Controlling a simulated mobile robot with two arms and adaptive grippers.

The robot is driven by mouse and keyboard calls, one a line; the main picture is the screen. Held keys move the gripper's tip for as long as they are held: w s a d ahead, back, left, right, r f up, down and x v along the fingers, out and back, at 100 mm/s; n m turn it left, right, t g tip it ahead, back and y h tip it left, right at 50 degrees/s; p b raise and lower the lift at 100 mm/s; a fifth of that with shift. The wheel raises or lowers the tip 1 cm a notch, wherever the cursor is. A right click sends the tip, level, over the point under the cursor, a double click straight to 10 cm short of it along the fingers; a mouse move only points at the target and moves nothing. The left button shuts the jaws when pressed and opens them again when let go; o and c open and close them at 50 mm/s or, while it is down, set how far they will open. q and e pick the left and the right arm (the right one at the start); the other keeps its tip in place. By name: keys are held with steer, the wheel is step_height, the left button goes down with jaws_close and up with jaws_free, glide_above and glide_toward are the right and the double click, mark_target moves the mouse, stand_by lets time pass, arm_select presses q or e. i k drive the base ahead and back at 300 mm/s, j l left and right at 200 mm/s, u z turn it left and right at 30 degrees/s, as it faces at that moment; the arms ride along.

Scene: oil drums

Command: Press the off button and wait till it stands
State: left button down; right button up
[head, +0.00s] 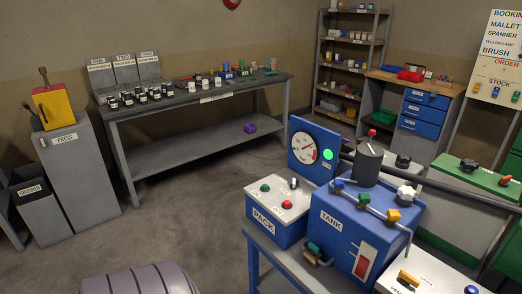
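The blue PACK box (272,228) has a pale top with a green button (265,188) and a red button (287,205). Small labels beside the buttons are too small to read, so I cannot confirm which says off. A small black-and-white knob (294,183) stands at the back of the same top. Behind it, a blue panel carries a round white gauge (303,147) with a needle and a lit green lamp (328,155). The needle's reading is too small to tell. Neither of my grippers is in view.
The blue TANK (336,240) stands right of the box, with a dark cylinder, pipes and coloured valves on top. A dark bar (440,184) runs behind it to the right. A long workbench (205,97) and a PRESS cabinet (80,185) stand behind.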

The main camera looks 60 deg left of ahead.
mark_target(287, 203)
steer(key=u, duration=1.6)
